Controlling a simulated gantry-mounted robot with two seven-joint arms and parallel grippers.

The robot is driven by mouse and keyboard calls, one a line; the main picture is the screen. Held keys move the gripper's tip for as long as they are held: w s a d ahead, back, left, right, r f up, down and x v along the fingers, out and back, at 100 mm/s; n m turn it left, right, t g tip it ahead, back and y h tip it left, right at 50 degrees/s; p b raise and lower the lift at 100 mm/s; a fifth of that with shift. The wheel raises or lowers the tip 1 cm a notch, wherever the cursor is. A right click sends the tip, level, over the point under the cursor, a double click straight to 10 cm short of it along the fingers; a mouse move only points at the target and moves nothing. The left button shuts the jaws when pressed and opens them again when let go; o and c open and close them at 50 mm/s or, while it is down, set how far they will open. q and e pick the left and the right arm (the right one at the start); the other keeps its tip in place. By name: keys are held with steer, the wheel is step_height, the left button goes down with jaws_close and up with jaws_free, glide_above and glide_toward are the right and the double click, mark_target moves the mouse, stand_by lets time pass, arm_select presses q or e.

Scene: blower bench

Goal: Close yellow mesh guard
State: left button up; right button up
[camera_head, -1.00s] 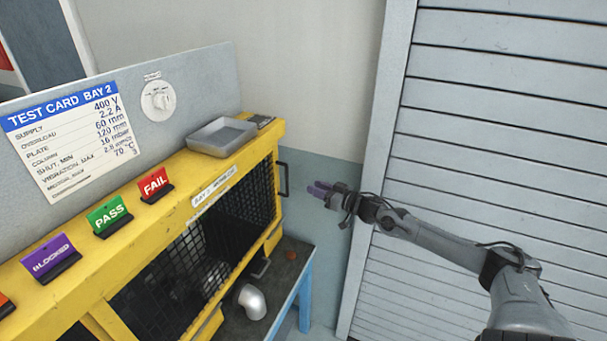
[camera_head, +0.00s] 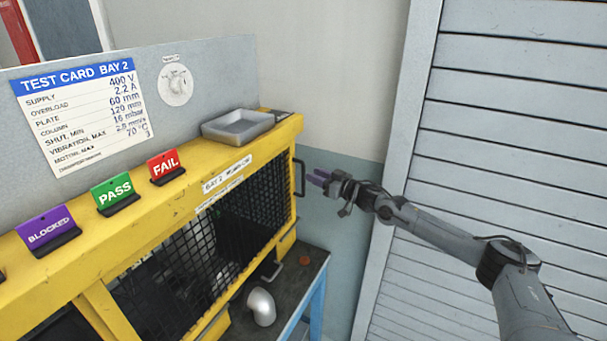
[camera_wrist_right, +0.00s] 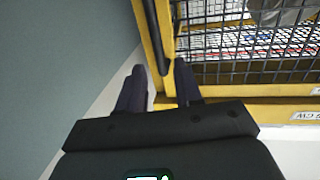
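The yellow mesh guard (camera_head: 267,198) is a yellow-framed panel with black wire mesh at the right end of the yellow housing. A black bar handle (camera_head: 299,178) stands on its right edge. My left gripper is in neither view.
A grey metal tray (camera_head: 238,127) sits on the yellow top. FAIL (camera_head: 165,164), PASS (camera_head: 115,193) and BLOCKED (camera_head: 47,229) signs stand along it. A silver elbow pipe (camera_head: 262,307) lies on the dark bench below. A grey slatted shutter (camera_head: 500,150) stands at the right.

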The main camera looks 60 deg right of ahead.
steer(key=shift+w+d+b, duration=0.2)
steer(key=shift+w+b, duration=0.05)
steer(key=shift+w, duration=1.25)
steer(key=shift+w+d+b, duration=0.15)
steer(key=shift+w+b, duration=0.1)
steer(key=shift+w, duration=1.2)
jaws_close()
